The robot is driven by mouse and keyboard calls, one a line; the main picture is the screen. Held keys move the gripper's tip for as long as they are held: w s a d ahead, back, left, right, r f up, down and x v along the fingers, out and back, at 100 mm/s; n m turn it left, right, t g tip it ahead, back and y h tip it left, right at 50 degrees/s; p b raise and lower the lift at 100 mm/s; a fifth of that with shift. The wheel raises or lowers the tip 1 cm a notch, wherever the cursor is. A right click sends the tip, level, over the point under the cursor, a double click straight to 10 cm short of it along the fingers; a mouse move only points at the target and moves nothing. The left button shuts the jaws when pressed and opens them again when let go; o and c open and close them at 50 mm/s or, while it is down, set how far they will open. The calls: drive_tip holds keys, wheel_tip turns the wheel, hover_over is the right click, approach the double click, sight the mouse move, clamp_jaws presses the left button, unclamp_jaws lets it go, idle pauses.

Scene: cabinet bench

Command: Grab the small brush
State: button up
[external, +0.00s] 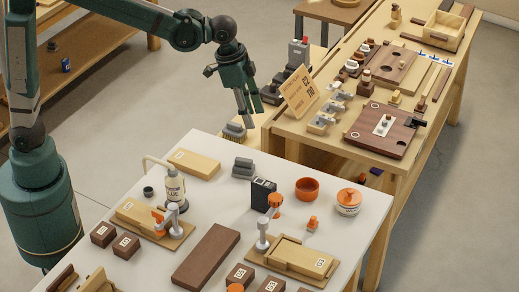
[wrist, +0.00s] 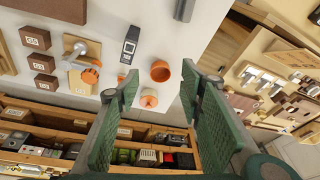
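I cannot make out a brush for certain in that view. A grey block (external: 243,168) lies on the table nearby.
A wooden bench (external: 395,172) with a yellow sign (external: 299,92) stands to the right.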

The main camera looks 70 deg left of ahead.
drive_tip(key=w+d+f+m+g+p, duration=0.1)
drive_tip(key=w+d+f+m, duration=0.1)
drive_tip(key=w+d+f, duration=0.8)
drive_tip(key=m+g+p, duration=0.2)
hover_over(313, 217)
drive_tip(key=shift+y, duration=0.4)
drive_tip(key=f, duration=0.6)
drive_tip(key=a+f, duration=0.1)
drive_tip(key=f, duration=0.2)
drive_tip(key=shift+w, duration=0.1)
drive_tip(key=shift+w+d+f, duration=0.1)
drive_tip(key=shift+d+f, duration=0.35)
drive_tip(key=shift+f, duration=0.05)
drive_tip(key=shift+f, duration=0.1)
drive_tip(key=shift+f+b, duration=0.35)
drive_tip(key=shift+f, duration=0.85)
drive_tip(key=shift+f, duration=0.1)
drive_tip(key=shift+d+f+b, duration=0.1)
drive_tip(key=shift+f+b, duration=0.4)
drive_tip(key=shift+f, duration=2)
